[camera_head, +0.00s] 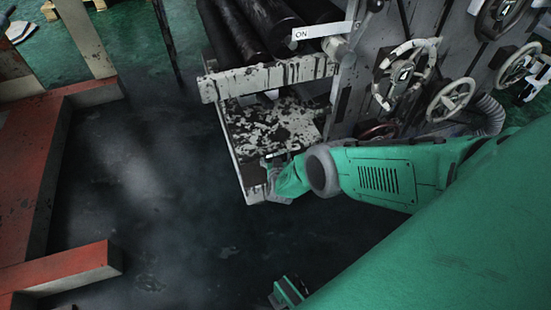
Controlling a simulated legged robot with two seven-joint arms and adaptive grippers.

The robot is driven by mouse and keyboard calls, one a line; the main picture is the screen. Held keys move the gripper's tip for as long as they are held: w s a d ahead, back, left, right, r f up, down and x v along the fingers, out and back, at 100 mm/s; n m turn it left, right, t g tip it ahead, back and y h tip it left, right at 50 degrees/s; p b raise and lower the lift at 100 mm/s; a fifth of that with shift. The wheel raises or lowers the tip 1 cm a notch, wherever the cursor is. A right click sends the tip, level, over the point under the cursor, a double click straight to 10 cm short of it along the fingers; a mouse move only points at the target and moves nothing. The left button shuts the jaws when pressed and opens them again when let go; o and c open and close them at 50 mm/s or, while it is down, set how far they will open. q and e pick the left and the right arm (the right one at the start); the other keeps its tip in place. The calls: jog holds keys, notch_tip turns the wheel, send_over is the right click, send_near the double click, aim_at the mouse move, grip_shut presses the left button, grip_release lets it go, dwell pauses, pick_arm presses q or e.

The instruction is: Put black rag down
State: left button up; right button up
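My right gripper (271,172), on the green arm from the right, is at the near edge of a low shelf (243,165) on the machine. Its fingers are small and partly hidden by my wrist, so I cannot tell whether they are open or shut. I cannot make out the black rag; dark patches cover the pale shelf top, and none is clearly cloth. A small green part (287,292) of mine shows at the bottom edge; the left gripper's fingers cannot be made out.
Dark rollers (236,35) lie above the shelf behind a worn pale bar (268,77). A lever with an ON label (322,31) and several handwheels (451,100) are on the machine at right. A red frame (32,165) stands at left. The dark floor (150,200) between is clear.

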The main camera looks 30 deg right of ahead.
jog(key=p+v, duration=0.2)
jog(key=v, duration=0.1)
jog(key=p+v, duration=0.3)
jog(key=shift+a+r, duration=0.25)
jog(key=shift+r, duration=0.25)
jog(key=p+v, duration=0.3)
jog(key=v, duration=0.4)
jog(key=shift+s+f+p, duration=0.25)
jog(key=shift+p, duration=0.15)
jog(key=shift+a, duration=0.15)
